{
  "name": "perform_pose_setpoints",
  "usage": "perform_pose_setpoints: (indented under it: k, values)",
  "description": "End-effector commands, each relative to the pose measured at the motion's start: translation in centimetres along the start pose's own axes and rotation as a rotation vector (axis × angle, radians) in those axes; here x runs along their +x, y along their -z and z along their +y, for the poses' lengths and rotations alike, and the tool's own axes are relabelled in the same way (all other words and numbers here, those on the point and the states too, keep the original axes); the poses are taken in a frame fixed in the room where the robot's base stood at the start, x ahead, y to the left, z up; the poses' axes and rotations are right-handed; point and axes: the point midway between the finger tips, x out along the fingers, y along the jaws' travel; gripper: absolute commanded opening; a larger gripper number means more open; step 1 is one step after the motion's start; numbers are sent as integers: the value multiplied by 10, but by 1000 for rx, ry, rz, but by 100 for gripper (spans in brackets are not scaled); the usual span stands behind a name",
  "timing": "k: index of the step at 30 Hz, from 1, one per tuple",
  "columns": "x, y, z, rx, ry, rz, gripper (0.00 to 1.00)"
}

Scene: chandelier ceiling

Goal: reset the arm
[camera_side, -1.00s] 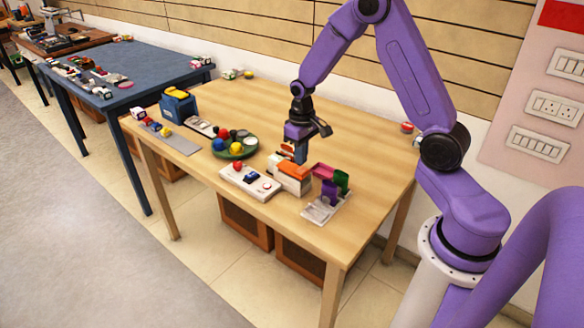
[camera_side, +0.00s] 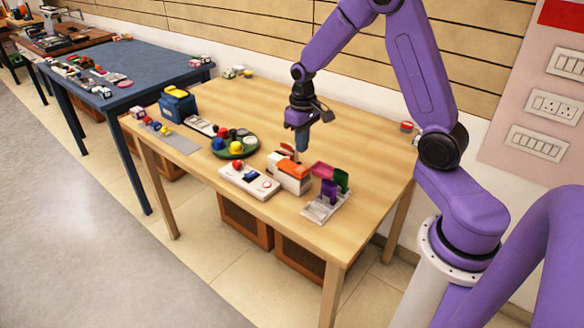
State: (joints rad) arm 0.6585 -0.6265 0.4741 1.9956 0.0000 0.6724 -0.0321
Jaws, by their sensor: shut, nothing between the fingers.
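My gripper (camera_side: 300,148) hangs above the wooden table, pointing down, with its fingers shut and nothing held. It is just above and behind a white box with an orange top (camera_side: 290,173). A small gap shows between the fingertips and the things below. My purple arm reaches in from the right side of the picture.
On the wooden table (camera_side: 260,100) stand a white panel with a red knob (camera_side: 248,181), a green plate with coloured balls (camera_side: 234,147), a rack with coloured pieces (camera_side: 327,195) and a blue box (camera_side: 178,104).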

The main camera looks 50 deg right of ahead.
Motion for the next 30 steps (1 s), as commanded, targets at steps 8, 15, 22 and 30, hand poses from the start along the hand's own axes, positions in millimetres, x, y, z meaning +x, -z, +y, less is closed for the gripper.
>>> perform_pose_setpoints:
  k: [8,15,22,30]
  values:
    - [-22,-21,-45,-141,1,8,0]
    - [-53,-80,-108,-392,3,16,0]
    - [-76,-150,-144,-632,7,22,0]
    - [-92,-234,-155,-908,14,27,0]
